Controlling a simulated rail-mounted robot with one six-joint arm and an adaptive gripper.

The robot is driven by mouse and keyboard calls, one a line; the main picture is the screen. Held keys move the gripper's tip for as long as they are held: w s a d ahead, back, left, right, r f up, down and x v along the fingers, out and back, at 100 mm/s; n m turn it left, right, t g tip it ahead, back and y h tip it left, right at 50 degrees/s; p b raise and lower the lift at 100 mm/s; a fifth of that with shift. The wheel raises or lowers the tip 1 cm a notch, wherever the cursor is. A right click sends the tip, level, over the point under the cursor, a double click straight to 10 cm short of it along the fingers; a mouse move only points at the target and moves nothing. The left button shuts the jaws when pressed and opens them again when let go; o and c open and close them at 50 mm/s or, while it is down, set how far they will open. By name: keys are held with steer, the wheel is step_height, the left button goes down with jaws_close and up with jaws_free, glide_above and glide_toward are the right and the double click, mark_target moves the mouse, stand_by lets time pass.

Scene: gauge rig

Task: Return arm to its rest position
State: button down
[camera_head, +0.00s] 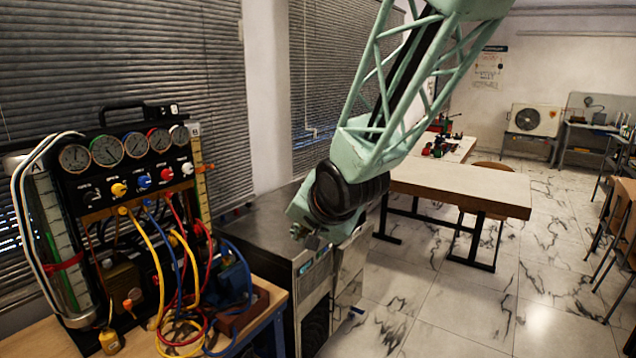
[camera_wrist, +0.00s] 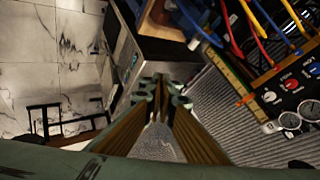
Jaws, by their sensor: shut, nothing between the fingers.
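My pale green lattice arm (camera_head: 385,100) reaches down from the top of the head view, in front of the blinds. Its dark wrist joint (camera_head: 347,190) hangs over the steel cabinet (camera_head: 262,232), right of the gauge rig (camera_head: 130,160). My gripper (camera_head: 312,242) is only partly visible there, small and dark below the wrist. In the wrist view my gripper (camera_wrist: 161,88) shows its two fingers with their tips together and nothing held. The gauge rig's knobs, gauges and hoses show at the right of that view, apart from the fingers.
Yellow, red and blue hoses (camera_head: 185,275) hang from the rig on the wooden bench (camera_head: 45,338). A light table (camera_head: 460,185) stands behind my arm. Window blinds (camera_head: 110,55) are close at the back left. The marble floor (camera_head: 440,295) is open at the right.

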steer(key=s+d+r+n+g+h, duration=0.15)
steer(key=s+d+r, duration=0.25)
steer(key=s+d, duration=0.55)
steer(key=s+d+r+g+h, duration=0.1)
steer(key=s+d+r+h, duration=0.15)
steer(key=s+d, duration=0.7)
steer(key=s+d+n+g, duration=0.1)
steer(key=s+d, duration=0.2)
steer(key=s, duration=1)
steer(key=s+d+r+n+g, duration=0.1)
steer(key=s+d, duration=0.2)
steer(key=s, duration=1)
steer(key=shift+s+d+n, duration=0.15)
steer(key=shift+s+n, duration=0.1)
steer(key=shift+n, duration=0.1)
